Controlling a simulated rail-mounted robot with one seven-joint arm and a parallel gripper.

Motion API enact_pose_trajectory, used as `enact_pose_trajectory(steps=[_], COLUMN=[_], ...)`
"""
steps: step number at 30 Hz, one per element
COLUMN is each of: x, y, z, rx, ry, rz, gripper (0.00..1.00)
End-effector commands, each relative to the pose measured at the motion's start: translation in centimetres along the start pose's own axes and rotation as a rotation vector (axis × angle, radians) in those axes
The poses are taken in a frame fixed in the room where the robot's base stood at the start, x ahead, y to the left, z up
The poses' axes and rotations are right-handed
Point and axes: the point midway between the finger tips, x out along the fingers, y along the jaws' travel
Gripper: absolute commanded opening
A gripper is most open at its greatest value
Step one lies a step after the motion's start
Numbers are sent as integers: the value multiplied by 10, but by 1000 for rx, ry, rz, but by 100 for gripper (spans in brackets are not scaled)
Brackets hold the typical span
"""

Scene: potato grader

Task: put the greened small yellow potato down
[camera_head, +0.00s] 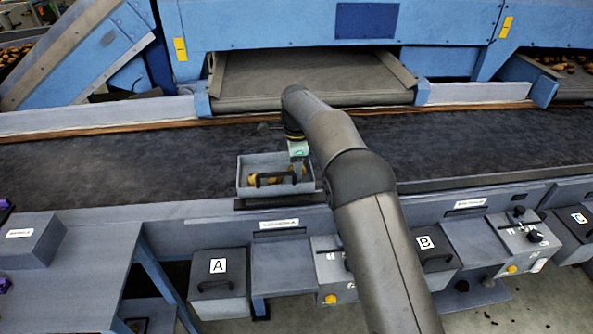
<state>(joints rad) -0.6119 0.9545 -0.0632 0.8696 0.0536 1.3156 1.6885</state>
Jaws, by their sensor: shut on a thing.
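My gripper (298,163) reaches down into the right part of a small grey tray (276,191) at the near edge of the dark belt. It is shut, and a little yellow shows around its fingertips at the tray's right side. The held greened small yellow potato is too small and too much covered to make out clearly. Other yellow-brown potatoes show in the tray, left of the gripper. I cannot tell whether the held one touches the tray floor.
The dark belt (120,158) runs across behind the tray. Black boxes marked A (218,268), B (433,247) and C (580,224) stand along the front. A grey table (60,295) is at the left. Blue machine frames stand behind; my arm covers the middle.

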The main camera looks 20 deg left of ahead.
Motion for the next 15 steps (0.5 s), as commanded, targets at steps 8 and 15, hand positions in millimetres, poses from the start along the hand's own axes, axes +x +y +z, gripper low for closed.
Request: enact_pose_trajectory(steps=[8,15], x=[23,27], y=[0,0], z=[0,0], rx=[0,0], ry=[0,0], rz=[0,1], gripper=[14,14])
